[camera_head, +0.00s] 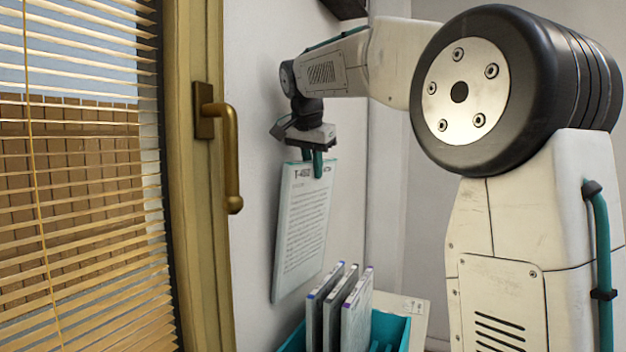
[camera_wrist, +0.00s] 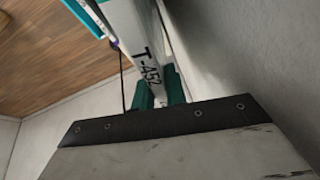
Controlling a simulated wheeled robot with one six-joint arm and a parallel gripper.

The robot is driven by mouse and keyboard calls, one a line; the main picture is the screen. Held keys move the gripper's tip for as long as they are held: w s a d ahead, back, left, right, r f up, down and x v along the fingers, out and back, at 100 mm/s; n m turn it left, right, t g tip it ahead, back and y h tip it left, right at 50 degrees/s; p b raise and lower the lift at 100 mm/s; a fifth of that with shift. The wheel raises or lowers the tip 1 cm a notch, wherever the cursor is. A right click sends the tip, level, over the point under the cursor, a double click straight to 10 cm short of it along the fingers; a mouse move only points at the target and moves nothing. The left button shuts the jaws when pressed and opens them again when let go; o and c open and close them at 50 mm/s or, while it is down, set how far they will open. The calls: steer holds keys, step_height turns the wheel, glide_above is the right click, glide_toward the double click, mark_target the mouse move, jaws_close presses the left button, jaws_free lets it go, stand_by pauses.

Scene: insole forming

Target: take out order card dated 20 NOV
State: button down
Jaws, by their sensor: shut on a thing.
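An order card (camera_head: 303,225) with a teal edge and printed text hangs from my gripper (camera_head: 318,165), raised above and to the left of the teal card holder (camera_head: 393,330). My gripper's teal fingers are shut on the card's top edge. In the wrist view the held card (camera_wrist: 140,40) shows the marking "T-452" between the fingers (camera_wrist: 158,92). The date on the card is too small to read. Several other cards (camera_head: 354,318) stand upright in the holder, with their dates unreadable.
A window with blinds (camera_head: 80,200) and a brass handle (camera_head: 230,150) is at the left. A plain wall (camera_head: 255,130) is close behind the held card. A pale surface with a small label (camera_head: 416,312) lies behind the holder.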

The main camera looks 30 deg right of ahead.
step_height(320, 180, up, 6)
steer(key=shift+f, duration=0.1)
steer(key=shift+r, duration=0.45)
steer(key=shift+s+a, duration=0.1)
